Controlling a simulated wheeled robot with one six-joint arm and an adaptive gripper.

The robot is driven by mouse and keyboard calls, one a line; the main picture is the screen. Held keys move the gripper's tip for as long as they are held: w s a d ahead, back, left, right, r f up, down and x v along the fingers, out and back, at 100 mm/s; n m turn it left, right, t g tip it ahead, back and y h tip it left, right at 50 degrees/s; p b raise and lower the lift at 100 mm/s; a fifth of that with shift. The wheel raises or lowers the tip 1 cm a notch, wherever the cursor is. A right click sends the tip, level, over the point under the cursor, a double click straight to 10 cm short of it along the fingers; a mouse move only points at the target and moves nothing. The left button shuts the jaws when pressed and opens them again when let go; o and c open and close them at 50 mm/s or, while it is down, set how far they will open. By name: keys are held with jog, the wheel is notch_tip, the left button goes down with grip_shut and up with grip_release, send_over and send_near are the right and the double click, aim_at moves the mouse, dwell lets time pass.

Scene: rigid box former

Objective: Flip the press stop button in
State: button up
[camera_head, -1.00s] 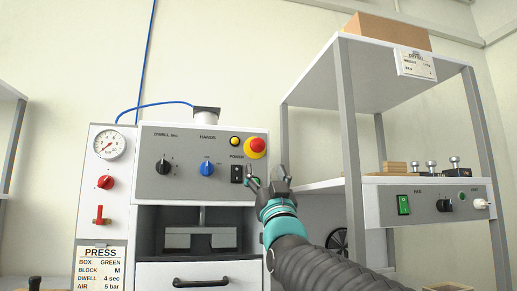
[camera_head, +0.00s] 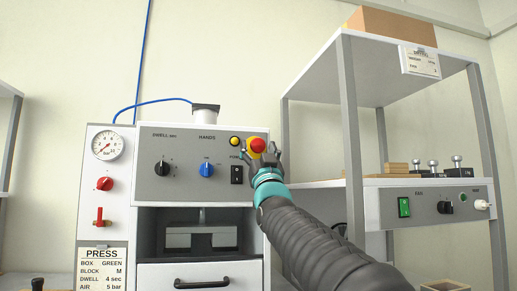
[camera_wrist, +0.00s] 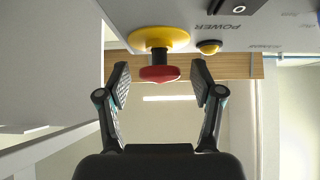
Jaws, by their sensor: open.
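The press stop button is a red mushroom knob (camera_head: 258,145) on a yellow round base at the upper right of the press panel (camera_head: 180,185). My gripper (camera_head: 259,154) is in front of it, with its fingers to either side of the knob. In the wrist view the red knob (camera_wrist: 158,74) stands out from its yellow base (camera_wrist: 158,39). My open gripper (camera_wrist: 160,85) has one finger on each side of the knob, with a visible gap on both sides. I cannot tell from the pictures whether the knob is latched.
A small yellow button (camera_head: 235,141) sits just left of the stop button. A black power rocker (camera_head: 237,174) and a blue knob (camera_head: 206,169) are below it. A shelf unit (camera_head: 350,130) stands close on the right, with a green switch (camera_head: 404,207) on its panel.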

grip_shut()
jog(key=shift+w+a+r, duration=0.1)
jog(key=shift+w+a, duration=0.05)
jog(key=shift+w, duration=0.35)
grip_release()
jog(key=shift+w, duration=0.1)
jog(key=v, duration=1.2)
dwell(0.3)
